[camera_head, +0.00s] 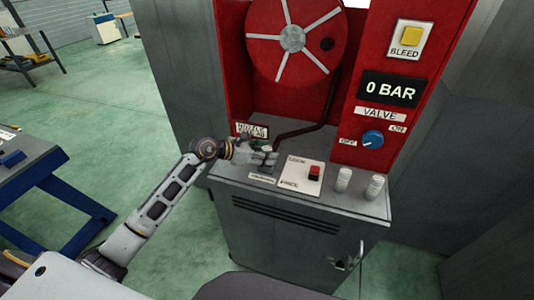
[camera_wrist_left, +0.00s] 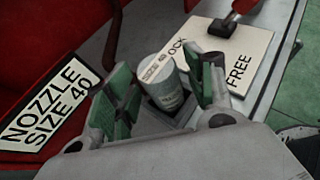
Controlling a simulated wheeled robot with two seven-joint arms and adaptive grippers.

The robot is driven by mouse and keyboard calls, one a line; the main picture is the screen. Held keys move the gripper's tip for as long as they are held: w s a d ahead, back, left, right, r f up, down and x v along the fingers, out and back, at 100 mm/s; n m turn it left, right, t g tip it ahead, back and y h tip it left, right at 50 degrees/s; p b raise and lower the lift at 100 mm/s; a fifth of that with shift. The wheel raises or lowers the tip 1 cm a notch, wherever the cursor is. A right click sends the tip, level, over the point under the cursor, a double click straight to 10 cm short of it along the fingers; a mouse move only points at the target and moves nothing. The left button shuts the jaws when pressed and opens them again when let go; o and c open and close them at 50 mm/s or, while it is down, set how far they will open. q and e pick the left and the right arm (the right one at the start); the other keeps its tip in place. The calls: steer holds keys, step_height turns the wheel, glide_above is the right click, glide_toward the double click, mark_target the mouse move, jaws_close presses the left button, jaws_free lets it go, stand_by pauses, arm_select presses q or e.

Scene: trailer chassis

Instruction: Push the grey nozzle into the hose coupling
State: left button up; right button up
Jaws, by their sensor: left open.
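My left gripper (camera_head: 262,156) is low over the left part of the grey cabinet top. It also shows in the left wrist view (camera_wrist_left: 166,95), with its green-padded fingers open on either side of a grey cylinder (camera_wrist_left: 162,84). This cylinder has print on it and looks like the grey nozzle; I cannot tell whether the fingers touch it. The hose coupling is not clearly visible, and how deep the cylinder sits is hidden. A dark red hose (camera_head: 315,125) runs down from the reel towards the gripper. My right gripper is not in view.
A LOCK/FREE plate (camera_head: 298,185) with a red knob (camera_head: 314,172) is close right of the gripper. Two pale cylinders (camera_head: 343,178) (camera_head: 374,186) stand farther right. A "NOZZLE SIZE 40" sign (camera_wrist_left: 45,103) is at left. The display (camera_head: 390,89) reads 0 BAR; a blue valve knob (camera_head: 372,139) is below.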

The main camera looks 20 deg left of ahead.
arm_select(q)
steer(key=b+v, duration=0.1)
steer(key=v, duration=1)
steer(key=shift+b, duration=0.35)
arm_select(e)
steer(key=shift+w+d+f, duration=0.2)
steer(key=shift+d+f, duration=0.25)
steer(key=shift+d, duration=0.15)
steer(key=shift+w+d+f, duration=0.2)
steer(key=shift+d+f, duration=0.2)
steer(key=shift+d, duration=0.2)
arm_select(q)
steer(key=shift+s, duration=0.1)
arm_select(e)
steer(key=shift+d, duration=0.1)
